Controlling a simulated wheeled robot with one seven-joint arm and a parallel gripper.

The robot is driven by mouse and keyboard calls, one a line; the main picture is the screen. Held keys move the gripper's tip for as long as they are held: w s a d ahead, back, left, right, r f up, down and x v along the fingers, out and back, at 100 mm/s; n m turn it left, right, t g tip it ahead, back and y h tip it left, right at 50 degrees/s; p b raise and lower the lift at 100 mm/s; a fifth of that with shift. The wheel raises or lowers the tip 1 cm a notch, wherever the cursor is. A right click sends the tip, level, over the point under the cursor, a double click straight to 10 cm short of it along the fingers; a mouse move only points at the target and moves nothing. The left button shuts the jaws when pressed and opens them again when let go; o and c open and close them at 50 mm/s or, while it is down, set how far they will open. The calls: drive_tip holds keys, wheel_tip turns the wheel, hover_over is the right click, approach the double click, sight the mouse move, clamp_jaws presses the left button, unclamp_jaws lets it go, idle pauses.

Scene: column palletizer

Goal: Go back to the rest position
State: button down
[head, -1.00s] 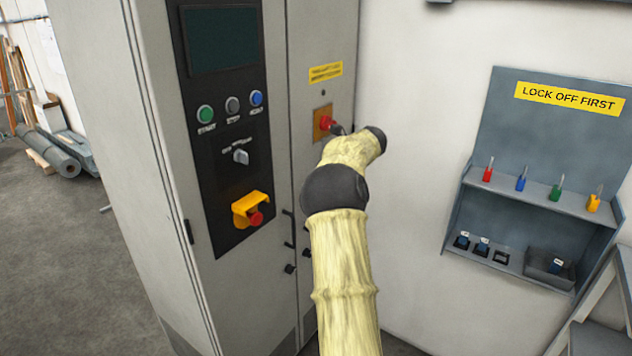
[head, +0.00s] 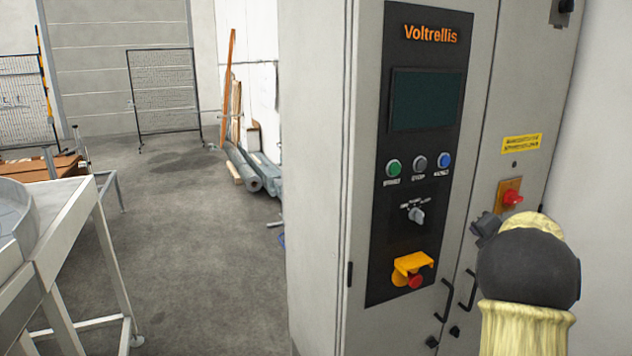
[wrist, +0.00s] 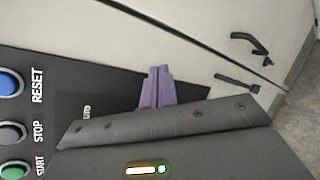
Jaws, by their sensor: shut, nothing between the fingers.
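My gripper (wrist: 156,88) shows in the wrist view as two purple fingers pressed together, empty, in front of the black control panel (wrist: 95,90). In the head view my arm rises at the lower right, and its dark grey end piece (head: 485,226) is in front of the cabinet, between the panel and the red switch (head: 512,197). The fingertips cannot be made out there. No contact with the cabinet can be made out.
The Voltrellis cabinet (head: 335,120) fills the right, with green, grey and blue buttons, a selector knob (head: 416,215) and a yellow-shrouded red button (head: 412,270). A metal frame table (head: 70,225) stands at left. Grey floor (head: 200,235) between is clear.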

drive_tip(key=s+a+f+m+g, duration=0.3)
drive_tip(key=s+a+f+m, duration=0.2)
drive_tip(key=s+a+m, duration=0.3)
drive_tip(key=s+a+f+m+g, duration=0.4)
drive_tip(key=s+a+m, duration=0.5)
drive_tip(key=s, duration=0.6)
drive_tip(key=s+a+f+m+g, duration=0.4)
drive_tip(key=s+a+f+m, duration=0.4)
drive_tip(key=s, duration=0.3)
drive_tip(key=shift+s+a+m, duration=0.4)
drive_tip(key=shift+a+m, duration=0.1)
drive_tip(key=shift+a, duration=0.15)
